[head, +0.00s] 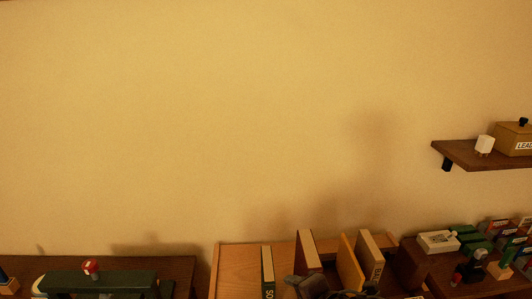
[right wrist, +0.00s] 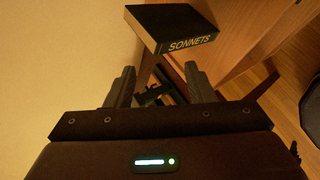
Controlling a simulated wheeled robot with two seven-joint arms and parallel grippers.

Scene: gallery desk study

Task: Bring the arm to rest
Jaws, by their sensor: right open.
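My right gripper (right wrist: 160,72) is open in the right wrist view, with its two dark fingers well apart. A dark book lettered SONNETS (right wrist: 188,44) shows just beyond the fingertips, with no finger closed on it. In the head view a dark green-spined book (head: 267,274) stands upright at the left of a row of books, its lettering partly cut off. Dark grey parts, which look like my arm, show low among the books. My left gripper is in neither view.
The books stand in a wooden holder (head: 236,262). A dark green bench-like object (head: 100,282) stands at the lower left. Blocks and a white box (head: 438,241) crowd the lower right. A wall shelf (head: 475,158) holds a tan box (head: 514,138). The wall above is bare.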

